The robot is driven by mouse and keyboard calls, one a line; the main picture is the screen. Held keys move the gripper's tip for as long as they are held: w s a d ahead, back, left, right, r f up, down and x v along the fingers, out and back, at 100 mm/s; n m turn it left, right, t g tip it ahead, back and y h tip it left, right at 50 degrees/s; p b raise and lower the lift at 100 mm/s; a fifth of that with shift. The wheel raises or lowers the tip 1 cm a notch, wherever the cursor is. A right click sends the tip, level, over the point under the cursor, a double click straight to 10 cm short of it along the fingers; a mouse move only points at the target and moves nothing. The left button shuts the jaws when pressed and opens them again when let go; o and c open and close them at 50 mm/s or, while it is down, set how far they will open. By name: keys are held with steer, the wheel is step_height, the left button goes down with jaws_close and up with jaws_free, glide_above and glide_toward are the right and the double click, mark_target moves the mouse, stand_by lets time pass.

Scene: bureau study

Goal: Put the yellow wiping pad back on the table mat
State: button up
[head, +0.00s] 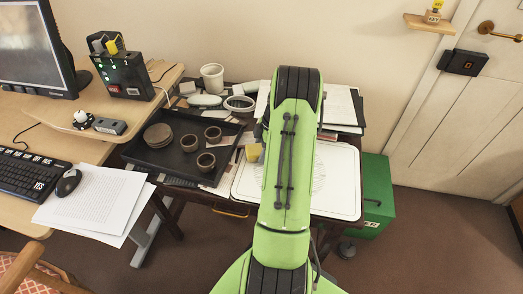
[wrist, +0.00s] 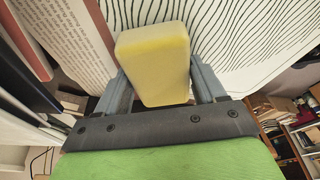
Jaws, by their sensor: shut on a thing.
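The yellow wiping pad (wrist: 153,62) is a pale yellow block held between the two fingers of my gripper (wrist: 160,88) in the wrist view. In the head view a small part of the pad (head: 254,153) shows at the left edge of my green arm, which hides most of my gripper. The white table mat (head: 340,182) with a dark outline lies on the small table, partly behind my arm. In the wrist view the mat (wrist: 255,45) shows wavy black lines behind the pad. I cannot tell whether the pad touches the mat.
A black tray (head: 160,173) with several brown cups and coasters lies left of the mat. A white cup (head: 212,78) and papers (head: 340,108) are behind. A green box (head: 375,195) stands right of the table. The mat's right part is clear.

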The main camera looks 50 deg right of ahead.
steer(key=shift+r, duration=0.1)
steer(key=shift+f, duration=0.2)
steer(key=o, duration=1)
steer(key=shift+r, duration=0.1)
